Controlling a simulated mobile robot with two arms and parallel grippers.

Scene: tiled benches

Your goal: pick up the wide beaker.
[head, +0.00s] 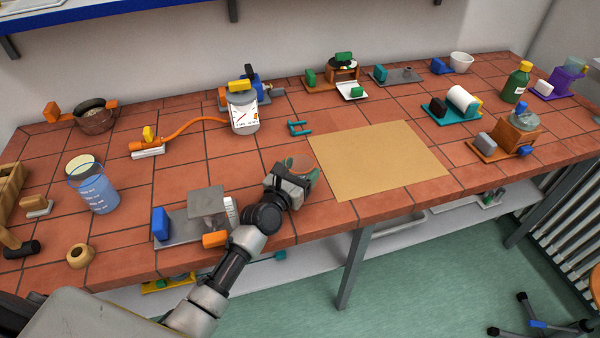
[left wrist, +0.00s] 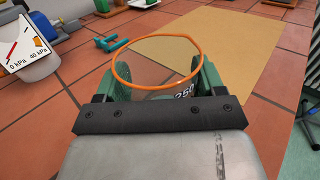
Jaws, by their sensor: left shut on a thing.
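The wide beaker (head: 301,163) is clear glass with an orange rim, and it is at the front middle of the tiled bench, left of a tan mat. In the left wrist view the beaker (left wrist: 160,75) is upright between the green fingers, with a white "250" mark on its wall. My left gripper (head: 298,181) is shut on the beaker, one finger on each side. The beaker's base is hidden, so I cannot tell whether it touches the bench. My right gripper is not in view.
The tan mat (head: 377,160) is bare. A grey device with a blue block (head: 160,224) is left of my arm; a jug of blue liquid (head: 95,190) is farther left. A gauge (head: 244,113) and a teal clamp (head: 299,128) are behind. The bench's front edge is close.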

